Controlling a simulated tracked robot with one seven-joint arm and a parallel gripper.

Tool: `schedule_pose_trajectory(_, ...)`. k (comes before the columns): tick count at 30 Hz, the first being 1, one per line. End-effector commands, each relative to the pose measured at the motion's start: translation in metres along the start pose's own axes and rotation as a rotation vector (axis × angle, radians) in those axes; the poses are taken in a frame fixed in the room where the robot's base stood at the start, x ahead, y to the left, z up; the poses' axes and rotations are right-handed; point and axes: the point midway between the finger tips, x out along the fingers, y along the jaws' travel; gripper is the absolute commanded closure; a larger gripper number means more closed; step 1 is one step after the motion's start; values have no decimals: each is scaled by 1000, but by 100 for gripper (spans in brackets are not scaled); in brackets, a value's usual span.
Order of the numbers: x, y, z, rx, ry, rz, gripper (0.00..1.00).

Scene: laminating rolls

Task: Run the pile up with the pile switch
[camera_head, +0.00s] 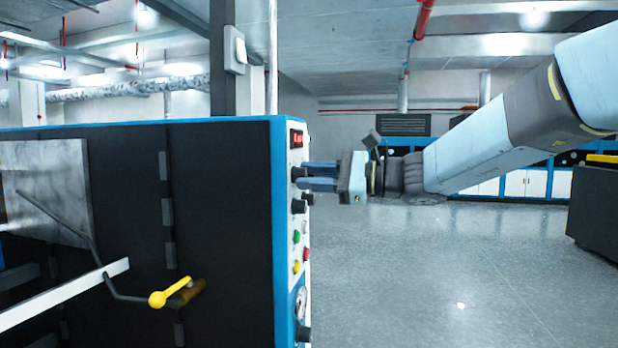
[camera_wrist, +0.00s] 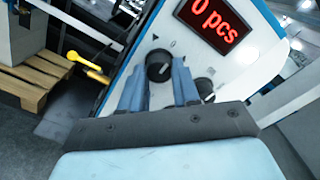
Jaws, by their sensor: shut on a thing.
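The pile switch seems to be the black rotary knob (camera_wrist: 159,65) in the wrist view, with a down-arrow mark and a 0 beside it on the white panel. My gripper (camera_wrist: 160,78) has its two blue fingers on either side of this knob, shut on it. In the head view my gripper (camera_head: 308,176) reaches from the right to the upper part of the control panel (camera_head: 296,220), at a black knob below the red display. The pointer's exact setting is hard to tell. I cannot tell which thing is the pile.
The red display (camera_wrist: 215,22) reads 0 pcs. Another dark knob (camera_wrist: 204,86) sits close to the right finger. Green (camera_head: 297,237), yellow and red buttons lie below on the panel. A yellow-handled crank (camera_head: 158,299) sticks out at the machine's side. A wooden pallet (camera_wrist: 30,88) stands at left.

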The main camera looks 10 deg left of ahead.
Motion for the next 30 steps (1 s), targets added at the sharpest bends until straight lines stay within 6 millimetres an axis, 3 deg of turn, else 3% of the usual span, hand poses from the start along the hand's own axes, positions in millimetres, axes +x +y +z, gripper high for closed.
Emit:
schedule_pose_trajectory(9, -2, 1, -3, 2, 6, 1, 100)
schedule_pose_trajectory(10, -2, 1, -3, 2, 6, 1, 67)
schedule_pose_trajectory(17, -1, 1, -2, 1, 3, 1, 45)
schedule_pose_trajectory(26, -2, 0, -1, 1, 2, 1, 44)
schedule_pose_trajectory(30, -14, 0, -1, 0, 2, 0, 44)
